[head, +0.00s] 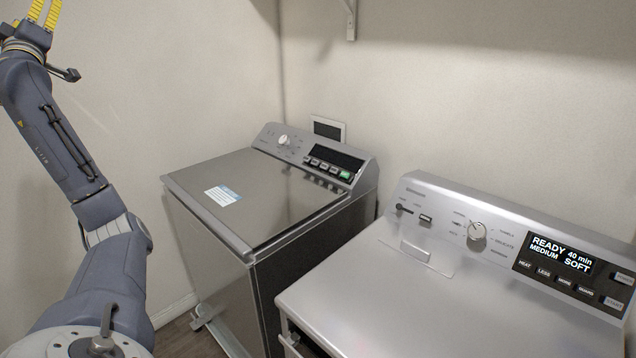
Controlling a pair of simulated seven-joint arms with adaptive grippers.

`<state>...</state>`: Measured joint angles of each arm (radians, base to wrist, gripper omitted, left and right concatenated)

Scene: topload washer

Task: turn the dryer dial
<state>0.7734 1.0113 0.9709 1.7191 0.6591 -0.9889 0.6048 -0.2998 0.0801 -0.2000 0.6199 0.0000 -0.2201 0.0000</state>
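The dryer (450,300) is the silver machine at the lower right of the head view. Its dial (477,231) is a round metallic knob on the sloping control panel, left of the lit display (562,256), which reads READY 40 min MEDIUM SOFT. Printed settings surround the dial. My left gripper (45,12) is raised at the top left corner, far from the dial. Its yellow fingers point up and their tips are cut off by the frame edge, so its opening cannot be told. My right gripper is out of view.
A topload washer (262,205) with a closed dark lid and its own pale knob (283,140) stands left of the dryer, with a narrow gap between them. Walls are close behind and at the left. A shelf bracket (351,18) hangs above. The dryer top is clear.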

